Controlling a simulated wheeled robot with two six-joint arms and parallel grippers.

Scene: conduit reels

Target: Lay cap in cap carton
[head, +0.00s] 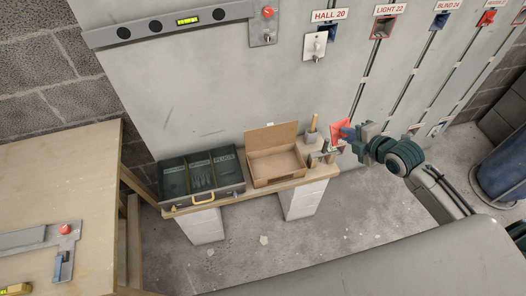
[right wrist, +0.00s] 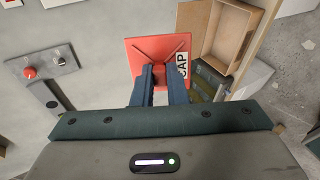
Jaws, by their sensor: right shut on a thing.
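The cap is a red square plate (head: 340,131) with a white "CAP" label, seen large in the right wrist view (right wrist: 146,52). My right gripper (head: 346,133) is shut on it; in the right wrist view the two dark fingers (right wrist: 162,74) close on its middle. The cap carton, an open cardboard box (head: 281,180) with its lid raised at the back, sits on the wooden bench left of the gripper. The held cap is right of the carton and apart from it. The carton also shows in the right wrist view (right wrist: 226,36). My left gripper is not in view.
A dark sectioned tool case (head: 205,198) with a yellow handle stands left of the carton. A small block with a wooden handle (head: 312,136) stands between carton and gripper. The grey wall panel (head: 220,90) rises behind, with labelled stations at right. A wooden table (head: 90,180) is at left.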

